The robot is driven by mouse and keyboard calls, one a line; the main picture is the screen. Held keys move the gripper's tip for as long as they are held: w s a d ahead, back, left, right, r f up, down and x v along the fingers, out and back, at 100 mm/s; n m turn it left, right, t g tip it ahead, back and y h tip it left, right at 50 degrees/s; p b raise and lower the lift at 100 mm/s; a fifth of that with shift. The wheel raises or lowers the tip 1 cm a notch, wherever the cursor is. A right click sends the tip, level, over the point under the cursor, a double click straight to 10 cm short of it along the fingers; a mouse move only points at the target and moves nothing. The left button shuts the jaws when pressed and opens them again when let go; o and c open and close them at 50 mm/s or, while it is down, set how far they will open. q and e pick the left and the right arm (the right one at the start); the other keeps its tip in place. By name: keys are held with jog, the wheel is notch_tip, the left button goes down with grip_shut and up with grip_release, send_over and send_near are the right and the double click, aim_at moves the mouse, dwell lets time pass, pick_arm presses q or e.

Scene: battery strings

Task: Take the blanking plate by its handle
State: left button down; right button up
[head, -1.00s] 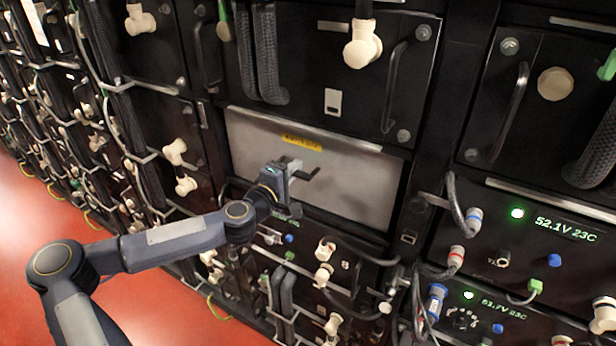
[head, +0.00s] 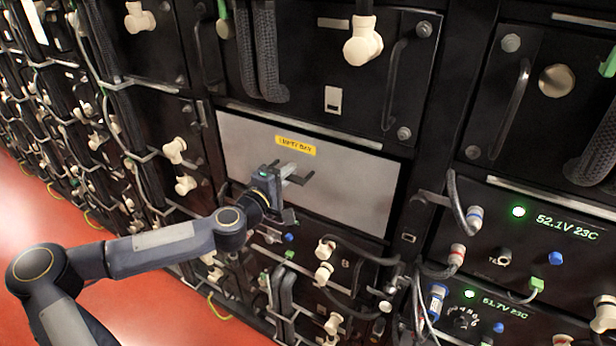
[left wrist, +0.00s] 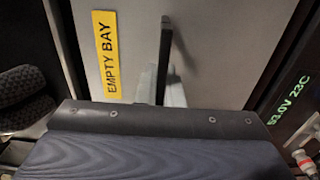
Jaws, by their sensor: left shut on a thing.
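The blanking plate (head: 345,190) is a light grey panel with a yellow EMPTY BAY label (head: 295,146). It covers a bay in the middle of the rack. Its dark bar handle (left wrist: 166,50) stands out from its face beside the label in the left wrist view. My left gripper (head: 288,173) is at the plate's face, its light fingers shut on the handle. Part of the handle (head: 305,179) shows past the fingers in the head view. The wrist body hides the lower plate in the left wrist view. My right gripper is not in view.
Black battery modules with cream connectors (head: 362,42) and handles surround the plate. Cables and connectors (head: 325,250) crowd the module just below. Lit modules (head: 550,225) stand at the right. The red floor (head: 130,290) is clear at lower left.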

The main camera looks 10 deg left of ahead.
pick_arm(q)
jog(key=v, duration=1.1)
jog(key=shift+s, duration=0.2)
dwell(1.3)
jog(key=shift+r, duration=0.1)
